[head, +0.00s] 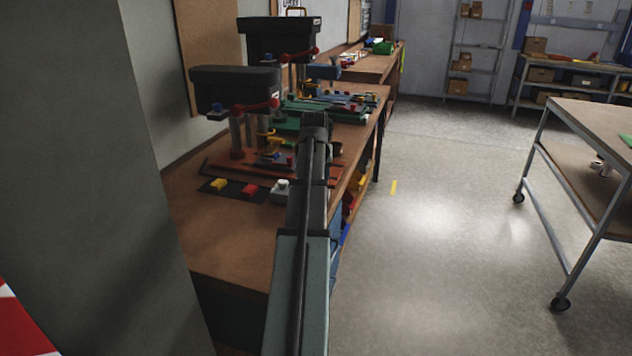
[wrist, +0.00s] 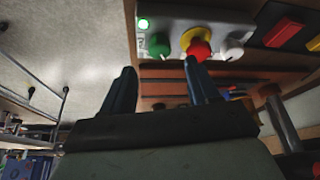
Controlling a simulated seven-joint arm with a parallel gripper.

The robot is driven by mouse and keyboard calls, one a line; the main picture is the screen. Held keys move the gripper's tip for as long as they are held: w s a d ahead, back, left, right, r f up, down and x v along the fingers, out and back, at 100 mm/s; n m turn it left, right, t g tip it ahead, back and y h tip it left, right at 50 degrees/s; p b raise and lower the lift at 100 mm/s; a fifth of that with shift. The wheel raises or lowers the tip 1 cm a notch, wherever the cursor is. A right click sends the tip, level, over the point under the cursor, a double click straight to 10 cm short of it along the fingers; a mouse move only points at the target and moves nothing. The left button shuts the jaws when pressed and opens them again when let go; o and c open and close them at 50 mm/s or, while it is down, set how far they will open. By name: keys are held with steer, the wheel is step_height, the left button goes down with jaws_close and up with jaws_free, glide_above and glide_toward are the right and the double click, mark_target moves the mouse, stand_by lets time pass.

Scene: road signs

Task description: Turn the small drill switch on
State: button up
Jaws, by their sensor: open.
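A grey control box (wrist: 180,22) is at the top of the wrist view. It carries a green button (wrist: 159,45), a red mushroom-shaped button on a yellow base (wrist: 198,48), a white knob (wrist: 231,48) and a bright green round spot (wrist: 143,23). In the head view, part of the box with its white knob (head: 281,190) shows left of my arm; the rest is hidden. My gripper (wrist: 159,64) is open and empty. Its right finger overlaps the red button in the picture; contact cannot be told. The small drill press (head: 236,90) stands behind the box.
A larger drill press (head: 280,38) stands farther along the workbench (head: 215,238). A grey pillar (head: 150,180) is at the left.

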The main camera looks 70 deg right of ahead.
steer(key=v, duration=0.7)
steer(key=shift+r, duration=0.35)
steer(key=shift+a, duration=0.15)
